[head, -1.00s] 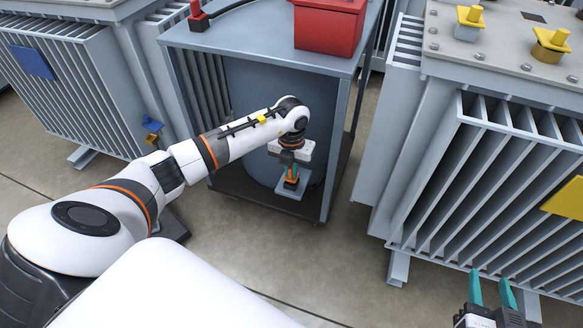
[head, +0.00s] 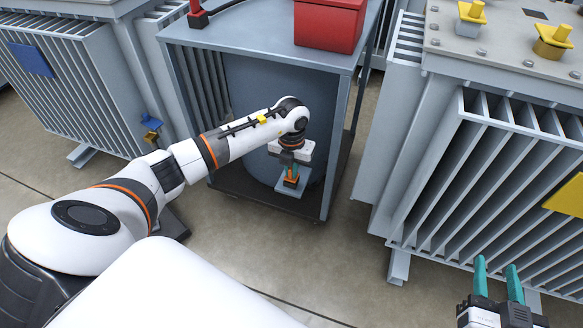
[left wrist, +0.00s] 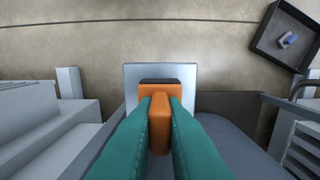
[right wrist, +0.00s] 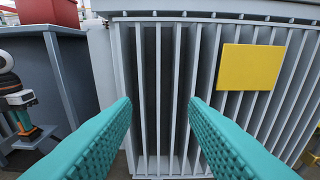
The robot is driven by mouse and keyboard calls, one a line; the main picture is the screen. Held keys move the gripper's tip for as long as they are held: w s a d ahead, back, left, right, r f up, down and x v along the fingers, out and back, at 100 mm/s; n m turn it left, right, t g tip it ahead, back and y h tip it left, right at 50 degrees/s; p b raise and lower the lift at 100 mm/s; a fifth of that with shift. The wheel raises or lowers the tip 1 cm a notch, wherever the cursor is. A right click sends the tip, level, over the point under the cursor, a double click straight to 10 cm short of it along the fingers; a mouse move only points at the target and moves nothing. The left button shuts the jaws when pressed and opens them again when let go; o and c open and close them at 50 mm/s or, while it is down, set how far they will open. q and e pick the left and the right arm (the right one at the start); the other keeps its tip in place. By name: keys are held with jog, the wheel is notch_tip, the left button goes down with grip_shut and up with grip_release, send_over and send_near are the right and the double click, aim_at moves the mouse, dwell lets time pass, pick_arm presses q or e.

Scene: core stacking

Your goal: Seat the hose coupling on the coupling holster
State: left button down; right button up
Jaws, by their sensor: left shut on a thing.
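My left gripper (head: 291,168) is inside the open front of a grey cabinet, pointing down. It is shut on an orange block (left wrist: 160,122) with a dark top edge, likely the hose coupling. The block stands upright between the green fingers in the left wrist view. A light grey plate (left wrist: 132,78) lies directly behind or under it; it also shows in the head view (head: 288,190). I cannot tell whether block and plate are joined, or which part is the holster. My right gripper (head: 496,263) is open and empty, in front of a finned grey transformer (head: 480,180).
A dark drum (head: 240,90) stands inside. A dark tray (left wrist: 262,45) with a small blue-grey item is on the floor. Floor between cabinet and transformer is clear.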

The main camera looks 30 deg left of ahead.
pick_arm(q)
jog(key=shift+f, duration=0.25)
pick_arm(e)
jog(key=shift+w+a+r+t, duration=0.15)
jog(key=shift+r+t, duration=0.35)
jog(key=shift+r, duration=0.1)
pick_arm(q)
jog(key=c, duration=1.4)
grip_release()
notch_tip(320, 180, up, 6)
jog(key=shift+f+p, duration=0.15)
jog(key=shift+p, duration=0.65)
notch_tip(320, 180, up, 5)
jog(key=shift+r+p, duration=0.2)
jog(key=shift+p, duration=0.45)
jog(key=shift+r, duration=0.5)
pick_arm(e)
jog(key=s+d+f+g+h, duration=0.2)
jog(key=s+d+f+g, duration=0.1)
jog(key=s+f+g, duration=0.4)
jog(key=shift+d+f+g, duration=0.3)
jog(key=shift+f+g, duration=0.6)
jog(key=shift+f, duration=0.7)
